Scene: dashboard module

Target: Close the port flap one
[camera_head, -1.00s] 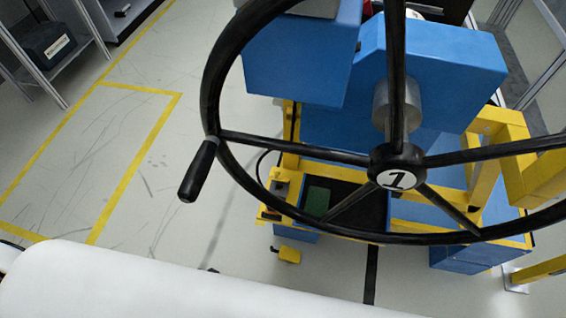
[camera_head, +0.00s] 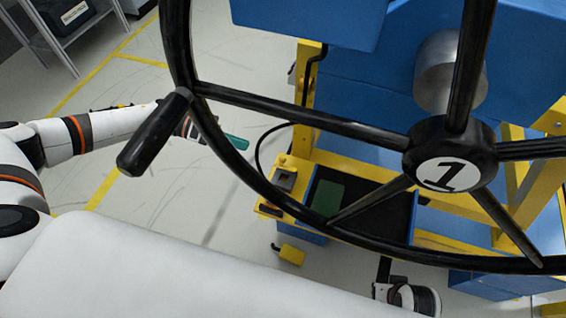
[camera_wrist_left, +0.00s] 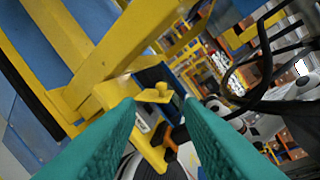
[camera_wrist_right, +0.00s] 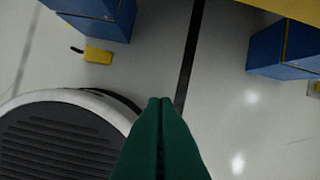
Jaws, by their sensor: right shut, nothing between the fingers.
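I cannot tell for sure which part is port flap one. A small yellow fixture with a dark grey block (camera_head: 285,179) sits on the left edge of the yellow frame in the head view. In the left wrist view, a small yellow plate with a knob (camera_wrist_left: 158,94) stands ahead between my fingers, not visibly touched. My left gripper (camera_head: 237,142) reaches in behind the handwheel rim, left of the machine; its teal fingers (camera_wrist_left: 160,105) are apart and empty. My right gripper (camera_wrist_right: 160,101) points at the floor, its fingers together with nothing between them.
A black handwheel marked 1 (camera_head: 450,170) spans the head view in front of the blue and yellow machine, with a handle (camera_head: 155,135) at left. A yellow pedal (camera_head: 291,256) sits low by the machine.

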